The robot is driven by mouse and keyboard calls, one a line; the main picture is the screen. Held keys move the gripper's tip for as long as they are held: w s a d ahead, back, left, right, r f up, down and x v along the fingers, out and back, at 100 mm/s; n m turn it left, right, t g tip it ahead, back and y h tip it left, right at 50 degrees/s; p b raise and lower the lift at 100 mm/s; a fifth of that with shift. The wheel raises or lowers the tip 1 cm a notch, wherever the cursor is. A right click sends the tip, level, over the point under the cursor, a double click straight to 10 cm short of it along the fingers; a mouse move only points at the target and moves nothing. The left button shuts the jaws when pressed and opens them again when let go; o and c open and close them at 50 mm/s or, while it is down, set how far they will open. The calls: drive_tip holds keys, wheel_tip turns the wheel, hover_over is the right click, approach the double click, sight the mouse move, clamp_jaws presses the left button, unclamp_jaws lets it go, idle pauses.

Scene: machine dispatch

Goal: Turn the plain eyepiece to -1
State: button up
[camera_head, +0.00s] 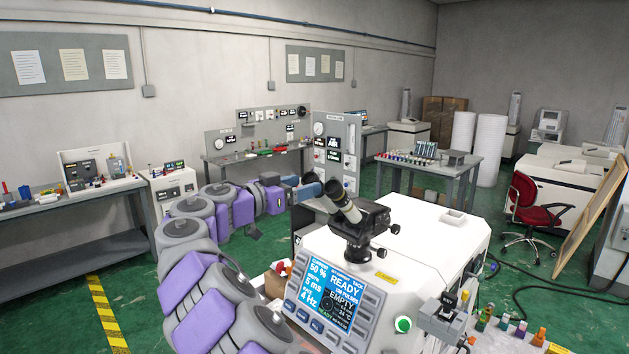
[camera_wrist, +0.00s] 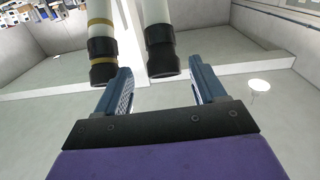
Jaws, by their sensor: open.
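The microscope's two eyepiece tubes show large in the wrist view. The plain eyepiece (camera_wrist: 160,50), white with a black end, appears between the two blue fingertips of my gripper (camera_wrist: 159,68). The other eyepiece (camera_wrist: 101,45), with gold bands, is to its left, above the left finger. My gripper is open, with a visible gap on both sides of the plain eyepiece; I cannot tell the depth between them. In the head view, my gripper (camera_head: 306,190) is just left of the eyepieces (camera_head: 345,205) on the microscope head (camera_head: 372,222). Any scale marks are unreadable.
The microscope head is on a white machine (camera_head: 435,225) with a control panel (camera_head: 335,298) reading READY and EMPTY. A small device (camera_head: 440,318) and several coloured bottles (camera_head: 510,328) are at the lower right. A red chair (camera_head: 530,205) stands behind on the green floor.

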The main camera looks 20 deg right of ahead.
sight(303, 184)
drive_tip(key=x, duration=0.3)
drive_tip(key=shift+w+a, duration=0.1)
drive_tip(key=shift+w, duration=0.2)
drive_tip(key=shift+w+r+p, duration=0.1)
drive_tip(key=shift+w+p, duration=0.05)
drive_tip(key=shift+p, duration=0.15)
drive_tip(key=shift+d, duration=1.05)
drive_tip(key=c, duration=0.3)
drive_tip(key=shift+w+a, duration=0.1)
drive_tip(key=shift+a, duration=0.25)
drive_tip(key=c, duration=0.5)
drive_tip(key=shift+c, duration=0.9)
